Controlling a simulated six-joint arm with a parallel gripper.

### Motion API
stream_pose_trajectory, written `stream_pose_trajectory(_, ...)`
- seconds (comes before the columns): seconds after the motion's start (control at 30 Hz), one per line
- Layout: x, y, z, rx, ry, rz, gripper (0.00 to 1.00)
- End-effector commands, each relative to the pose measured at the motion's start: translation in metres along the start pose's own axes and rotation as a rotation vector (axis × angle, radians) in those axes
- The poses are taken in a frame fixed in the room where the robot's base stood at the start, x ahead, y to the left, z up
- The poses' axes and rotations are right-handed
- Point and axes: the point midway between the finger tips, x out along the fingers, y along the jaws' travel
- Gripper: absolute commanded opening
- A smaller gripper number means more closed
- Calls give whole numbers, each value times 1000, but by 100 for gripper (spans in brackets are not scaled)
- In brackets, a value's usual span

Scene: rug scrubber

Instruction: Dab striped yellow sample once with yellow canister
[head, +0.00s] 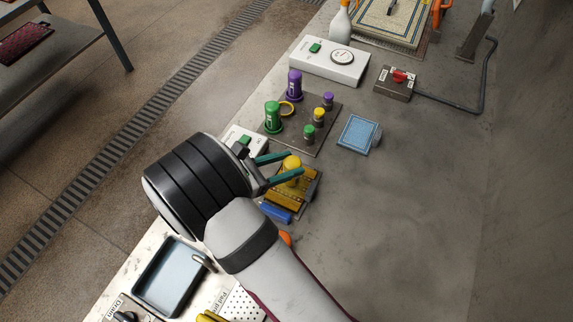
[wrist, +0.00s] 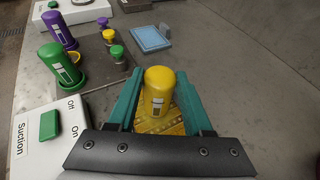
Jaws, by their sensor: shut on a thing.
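The yellow canister (wrist: 158,92) is upright between the teal fingers of my gripper (wrist: 160,105), which is shut on it. It also shows in the head view (head: 291,166), partly hidden by a finger of my gripper (head: 282,168). The striped yellow sample (head: 292,193) lies directly beneath the canister, and its stripes (wrist: 160,125) show around the canister's foot in the wrist view. I cannot tell whether the canister touches the sample, as its lower end is hidden.
A grey stand (head: 320,136) behind holds a green canister (head: 273,117), a purple canister (head: 294,84) and small coloured caps. A blue sample (head: 359,134) lies to the right. A Suction switch box (wrist: 50,135) is close on the left. The bench right of the sample is clear.

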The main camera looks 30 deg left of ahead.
Motion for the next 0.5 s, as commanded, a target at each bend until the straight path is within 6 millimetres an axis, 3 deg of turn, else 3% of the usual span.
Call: stream_pose_trajectory(0.5, -20, 0, 47, 2, 0, 1, 0)
